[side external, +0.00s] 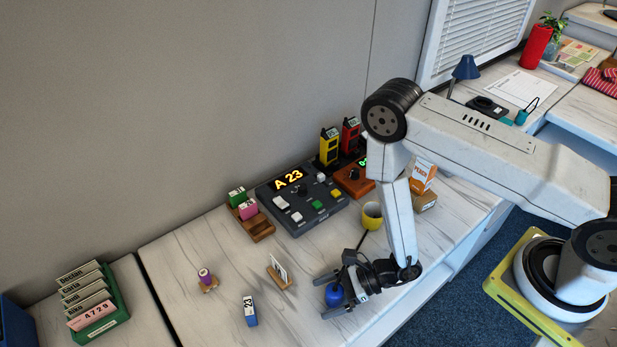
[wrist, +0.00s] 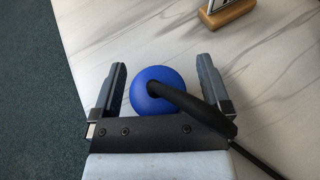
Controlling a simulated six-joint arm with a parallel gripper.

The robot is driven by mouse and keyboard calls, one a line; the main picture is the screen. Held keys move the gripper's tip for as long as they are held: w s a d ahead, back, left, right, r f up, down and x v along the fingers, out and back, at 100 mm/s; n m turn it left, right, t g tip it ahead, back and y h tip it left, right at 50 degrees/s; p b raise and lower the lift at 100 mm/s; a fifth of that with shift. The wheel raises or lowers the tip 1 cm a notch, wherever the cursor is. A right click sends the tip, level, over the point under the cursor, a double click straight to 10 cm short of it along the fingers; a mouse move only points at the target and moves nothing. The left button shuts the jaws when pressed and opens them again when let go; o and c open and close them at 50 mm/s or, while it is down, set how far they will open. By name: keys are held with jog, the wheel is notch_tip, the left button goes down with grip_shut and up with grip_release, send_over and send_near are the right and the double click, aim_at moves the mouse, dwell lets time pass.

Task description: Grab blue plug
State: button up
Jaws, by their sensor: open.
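The blue plug (wrist: 150,97) is round, with a black cable coming out of its top. In the wrist view it lies between the two fingers of my gripper (wrist: 163,88). The fingers are open, with a small gap on the left and a wider gap on the right. In the side view the plug (side external: 334,294) shows at the front of my gripper (side external: 330,293), low over the table. I cannot tell whether the plug stands on the table. The cable (wrist: 250,158) runs off to the lower right in the wrist view.
A wooden card holder (side external: 279,273) stands left of my gripper. A blue-and-white block (side external: 250,311) and a purple roll on a stand (side external: 206,279) are further left. A yellow mug (side external: 372,216) and a control panel (side external: 303,204) stand behind. The table's edge is close on the right.

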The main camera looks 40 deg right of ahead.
aim_at(328, 291)
grip_shut()
dwell(0.3)
jog(key=shift+r, duration=0.2)
jog(key=shift+r, duration=4.8)
